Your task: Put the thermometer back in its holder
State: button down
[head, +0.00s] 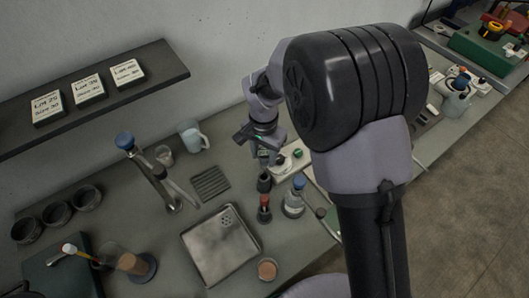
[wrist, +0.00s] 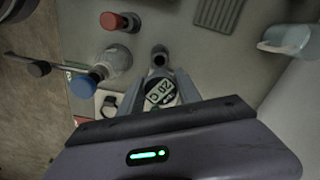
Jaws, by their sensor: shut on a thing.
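My gripper (head: 266,158) is low over the bench, shut on the thermometer. The thermometer's stem is hidden there, and the head view is too small to make the thermometer out. A small dark cup (wrist: 158,57), which looks like the holder, stands just past the dial in the wrist view; its dark mouth shows. In the head view this cup (head: 264,182) is right below my gripper. I cannot tell whether the stem is in it.
A red-topped piece (head: 264,208) and a blue-capped bottle (head: 294,198) stand close to the cup. A white board (head: 292,160) lies behind. A metal tray (head: 222,244), a ribbed mat (head: 210,183) and a jug (head: 193,135) are to the left. A shelf (head: 95,85) overhangs the bench.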

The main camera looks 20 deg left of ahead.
notch_tip(320, 180, down, 8)
jog(key=b, duration=0.5)
jog(key=shift+r, duration=0.1)
jog(key=shift+r, duration=0.1)
jog(key=c, duration=0.7)
grip_release()
jog(key=shift+c, duration=0.2)
notch_tip(320, 180, up, 17)
jog(key=p, duration=0.3)
jog(key=shift+r, duration=0.2)
jog(key=s+d+r+t+y+b, duration=0.1)
jog(key=s+d+r+t+b, duration=0.15)
jog(key=d+b, duration=0.55)
jog(key=s+d+f+m+t+y+b, duration=0.1)
jog(key=s+d+f+t+b, duration=0.2)
jog(key=s+d, duration=1.1)
notch_tip(320, 180, down, 3)
jog(key=s+b, duration=0.1)
jog(key=b, duration=0.2)
jog(key=shift+d+m, duration=0.3)
jog(key=shift+d, duration=0.05)
